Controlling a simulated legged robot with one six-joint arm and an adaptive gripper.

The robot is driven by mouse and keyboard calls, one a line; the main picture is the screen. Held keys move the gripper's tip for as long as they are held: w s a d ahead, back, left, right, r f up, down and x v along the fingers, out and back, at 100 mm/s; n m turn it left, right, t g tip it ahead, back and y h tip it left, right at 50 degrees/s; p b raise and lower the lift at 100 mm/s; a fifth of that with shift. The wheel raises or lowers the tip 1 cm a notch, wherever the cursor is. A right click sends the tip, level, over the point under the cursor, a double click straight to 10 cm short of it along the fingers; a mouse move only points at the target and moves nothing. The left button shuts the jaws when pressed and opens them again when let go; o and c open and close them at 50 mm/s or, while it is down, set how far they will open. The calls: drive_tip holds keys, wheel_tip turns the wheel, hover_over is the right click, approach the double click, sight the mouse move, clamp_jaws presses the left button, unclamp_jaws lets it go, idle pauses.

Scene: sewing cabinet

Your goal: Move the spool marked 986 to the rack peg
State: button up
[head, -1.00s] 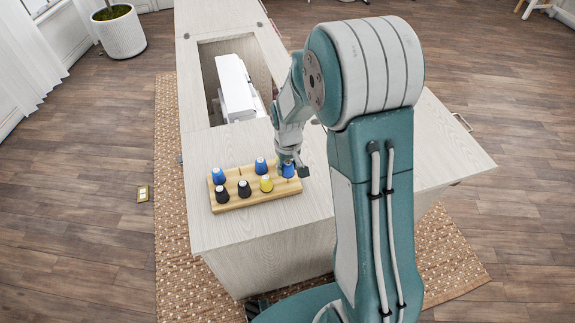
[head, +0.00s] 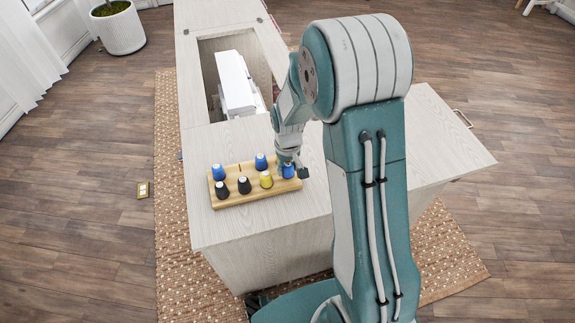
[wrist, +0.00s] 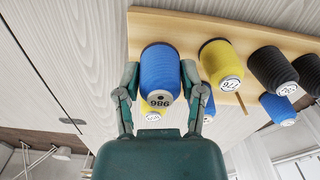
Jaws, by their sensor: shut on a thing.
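The blue spool marked 986 (wrist: 160,72) is between the fingers of my gripper (wrist: 160,82) in the wrist view, its label upside down. My gripper is shut on it. In the head view the blue spool (head: 288,170) is at the right end of the wooden rack (head: 228,201), with my gripper (head: 291,167) over it. I cannot tell whether it still touches the rack. A bare rack peg (wrist: 241,103) stands in the wrist view between two blue spools. It also shows in the back row in the head view (head: 240,167).
A yellow spool (head: 266,180) and two black spools (head: 244,186) stand in the front row. Two blue spools (head: 261,161) stand behind. A white machine (head: 235,82) sits in the cabinet recess. The cabinet top (head: 225,230) is clear in front of the rack.

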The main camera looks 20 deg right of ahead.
drive_tip(key=shift+f, duration=0.25)
drive_tip(key=o, duration=0.9)
wheel_tip(320, 180, up, 12)
drive_tip(key=shift+f, duration=0.1)
idle(0.6)
